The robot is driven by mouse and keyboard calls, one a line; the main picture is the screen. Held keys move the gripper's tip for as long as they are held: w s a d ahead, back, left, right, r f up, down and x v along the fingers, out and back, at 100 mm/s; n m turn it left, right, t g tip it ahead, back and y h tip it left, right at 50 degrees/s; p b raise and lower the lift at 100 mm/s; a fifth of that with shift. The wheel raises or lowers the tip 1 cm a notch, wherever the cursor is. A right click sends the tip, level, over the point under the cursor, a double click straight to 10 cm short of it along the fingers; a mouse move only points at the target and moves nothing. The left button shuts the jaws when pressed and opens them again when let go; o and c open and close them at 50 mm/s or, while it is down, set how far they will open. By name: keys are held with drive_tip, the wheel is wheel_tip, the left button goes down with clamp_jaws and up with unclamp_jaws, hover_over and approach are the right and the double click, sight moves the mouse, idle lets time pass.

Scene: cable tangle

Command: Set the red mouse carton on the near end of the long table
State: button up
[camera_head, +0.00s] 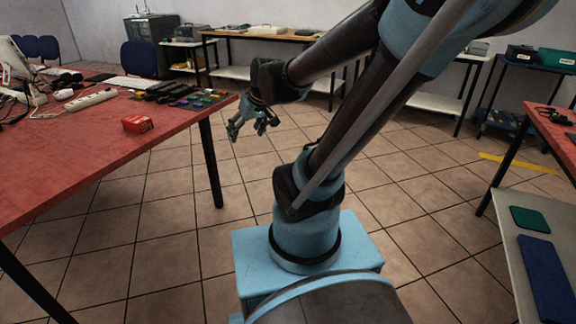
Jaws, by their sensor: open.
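The red mouse carton (137,124) is a small red box lying on the red-topped table (60,165) at the left, near that table's right side. My gripper (250,127) hangs in the air over the tiled floor, just beyond the right edge of that table. It is open and empty, with its fingers pointing down, and it is apart from the carton. Which table is the long table, I cannot tell for sure; a wooden-topped table (265,35) stands along the back wall.
Power strips (91,99), cables, a keyboard (133,82) and several small coloured items (198,100) lie on the red-topped table. Another red table (556,128) and a low shelf (510,240) stand at the right. Chairs are behind. Floor between is clear.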

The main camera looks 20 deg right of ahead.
drive_tip(key=s+d+f+m+g+h, duration=0.1)
drive_tip(key=s+d+f+m, duration=0.1)
drive_tip(key=s+d, duration=0.3)
drive_tip(key=s+d+f+m+g+h, duration=0.2)
drive_tip(key=s+d, duration=0.3)
drive_tip(key=s, duration=0.5)
drive_tip(key=shift+s+d+f, duration=0.15)
drive_tip(key=shift+d+f, duration=0.1)
drive_tip(key=shift+f, duration=0.5)
